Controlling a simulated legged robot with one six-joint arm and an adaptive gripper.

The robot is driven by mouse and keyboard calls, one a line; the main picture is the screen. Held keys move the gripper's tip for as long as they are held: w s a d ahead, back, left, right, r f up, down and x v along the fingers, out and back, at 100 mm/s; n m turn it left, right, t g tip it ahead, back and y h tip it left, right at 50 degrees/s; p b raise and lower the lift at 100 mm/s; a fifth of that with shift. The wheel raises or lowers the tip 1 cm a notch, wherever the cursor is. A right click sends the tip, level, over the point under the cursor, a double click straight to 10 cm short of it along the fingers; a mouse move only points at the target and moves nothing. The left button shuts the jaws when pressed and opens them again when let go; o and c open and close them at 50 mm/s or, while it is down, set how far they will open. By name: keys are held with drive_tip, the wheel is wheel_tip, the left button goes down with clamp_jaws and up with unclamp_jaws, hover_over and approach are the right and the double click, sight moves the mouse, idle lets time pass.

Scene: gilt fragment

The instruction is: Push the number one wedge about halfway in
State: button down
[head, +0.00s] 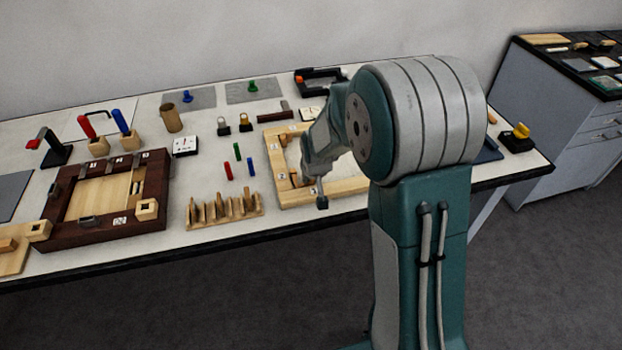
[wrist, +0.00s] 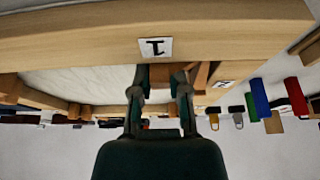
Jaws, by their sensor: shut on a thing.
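The light wooden frame (head: 345,187) lies on the table, partly hidden by my arm. Its number one label (wrist: 155,47) shows in the wrist view on the near bar. My gripper (wrist: 162,88) is at the inner side of that bar, just by the label. Its two fingers are closed about a brown wooden piece (wrist: 163,74), which appears to be the number one wedge. How deep the wedge sits is hard to tell. Another wooden piece (wrist: 200,75) stands right beside it, near the number two label (wrist: 223,84).
A wooden rack of wedges (head: 222,212) stands left of the frame at the table's front. A dark wooden frame (head: 150,205) lies farther left. Small red, green and blue pegs (head: 228,172) are close to the light frame's left side. Two padlocks (head: 235,125) stand behind.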

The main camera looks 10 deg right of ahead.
drive_tip(key=shift+a, duration=0.85)
drive_tip(key=c, duration=0.9)
unclamp_jaws()
drive_tip(key=o, duration=0.3)
drive_tip(key=shift+d+f, duration=0.1)
drive_tip(key=shift+d, duration=0.45)
drive_tip(key=shift+a+r, duration=0.3)
drive_tip(key=shift+r, duration=0.05)
drive_tip(key=v, duration=1.1)
drive_tip(key=shift+d, duration=0.2)
drive_tip(key=shift+s+r, duration=0.1)
drive_tip(key=shift+r, duration=0.05)
